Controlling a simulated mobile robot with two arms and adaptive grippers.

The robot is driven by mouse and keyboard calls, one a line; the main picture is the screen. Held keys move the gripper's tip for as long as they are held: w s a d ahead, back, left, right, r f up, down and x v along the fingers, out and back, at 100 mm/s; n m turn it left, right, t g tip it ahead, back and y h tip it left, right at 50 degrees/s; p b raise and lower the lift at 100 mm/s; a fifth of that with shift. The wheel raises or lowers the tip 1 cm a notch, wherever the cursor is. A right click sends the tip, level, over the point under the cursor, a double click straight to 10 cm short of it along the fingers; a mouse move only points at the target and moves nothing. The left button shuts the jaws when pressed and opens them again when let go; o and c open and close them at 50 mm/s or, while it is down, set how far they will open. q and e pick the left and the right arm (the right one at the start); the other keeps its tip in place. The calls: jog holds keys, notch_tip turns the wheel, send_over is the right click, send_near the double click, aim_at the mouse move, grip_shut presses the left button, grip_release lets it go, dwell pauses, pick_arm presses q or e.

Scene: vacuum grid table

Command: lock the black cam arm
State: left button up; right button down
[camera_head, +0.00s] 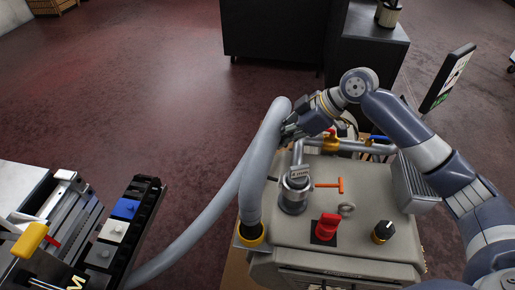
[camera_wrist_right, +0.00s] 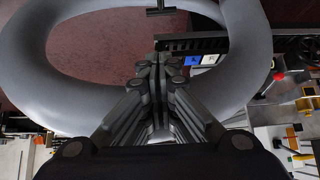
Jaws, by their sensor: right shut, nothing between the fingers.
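A metal coupling (camera_head: 294,196) stands upright on the beige machine top, with a small labelled block (camera_head: 299,173) at its upper end. I cannot make out a black cam arm for certain. My right gripper (camera_head: 288,131) is above and slightly left of the coupling, close beside the top of a thick grey hose (camera_head: 268,135); I cannot tell if it touches the hose. In the wrist view the right gripper's fingers (camera_wrist_right: 160,62) are together and empty, with the hose (camera_wrist_right: 70,95) looping around behind them. My left gripper is not in view.
The hose meets a yellow collar (camera_head: 250,234). A black rail with coloured blocks (camera_head: 125,209) stands at left.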

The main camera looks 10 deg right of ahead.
send_over(254, 172)
jog(key=f, duration=1)
jog(key=shift+s+d+f+p, duration=0.1)
jog(key=shift+d+p, duration=0.1)
jog(key=shift+p, duration=0.15)
jog(key=shift+d+f, duration=0.1)
jog(key=shift+f, duration=0.35)
jog(key=shift+p, duration=0.4)
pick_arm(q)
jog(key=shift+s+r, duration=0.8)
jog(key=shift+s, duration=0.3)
pick_arm(e)
jog(key=shift+a+f+h, duration=0.2)
jog(key=shift+a+h, duration=0.05)
jog(key=shift+h, duration=0.15)
